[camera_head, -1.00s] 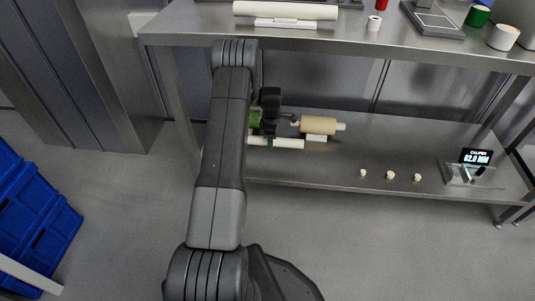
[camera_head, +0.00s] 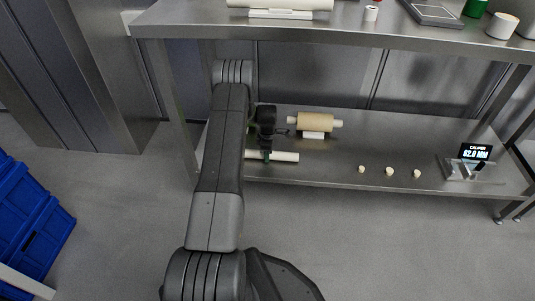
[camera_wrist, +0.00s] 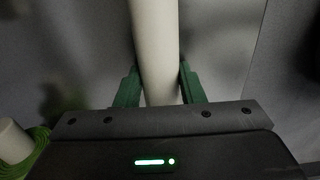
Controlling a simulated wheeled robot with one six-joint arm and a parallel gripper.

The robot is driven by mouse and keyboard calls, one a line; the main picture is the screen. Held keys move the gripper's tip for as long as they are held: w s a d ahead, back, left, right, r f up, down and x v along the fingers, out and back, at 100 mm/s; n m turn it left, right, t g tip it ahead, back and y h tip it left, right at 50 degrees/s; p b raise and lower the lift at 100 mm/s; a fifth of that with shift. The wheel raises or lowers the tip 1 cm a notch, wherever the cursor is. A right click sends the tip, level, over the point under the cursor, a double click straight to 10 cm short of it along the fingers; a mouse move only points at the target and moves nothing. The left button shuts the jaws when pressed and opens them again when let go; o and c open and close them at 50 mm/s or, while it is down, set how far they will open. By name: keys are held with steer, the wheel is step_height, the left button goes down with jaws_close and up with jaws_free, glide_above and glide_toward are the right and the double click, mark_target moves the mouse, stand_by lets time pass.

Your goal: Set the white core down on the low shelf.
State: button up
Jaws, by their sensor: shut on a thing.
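The white core (camera_head: 285,157) is a long pale cylinder lying level across the picture, near the front left of the low shelf (camera_head: 340,165). My gripper (camera_head: 266,155) is shut on it, its green fingers on either side. In the wrist view, the core (camera_wrist: 155,40) runs upright between the two fingers (camera_wrist: 158,88). My arm hides the core's left part in the head view. I cannot tell whether the core touches the shelf.
A tan roll (camera_head: 315,122) rests on a white support behind the core. Several small pale pieces (camera_head: 389,171) and a caliper display (camera_head: 474,153) are to the right. The upper shelf (camera_head: 350,32) overhangs. A green roll (camera_wrist: 22,155) shows at the wrist view's lower left.

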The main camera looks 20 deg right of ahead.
steer(key=o, duration=1.1)
step_height(320, 180, up, 12)
steer(key=p, duration=0.4)
steer(key=shift+r, duration=0.1)
step_height(320, 180, down, 12)
steer(key=b, duration=0.3)
steer(key=shift+b, duration=0.4)
steer(key=shift+r+p, duration=0.7)
steer(key=shift+r, duration=1)
steer(key=shift+f, duration=0.1)
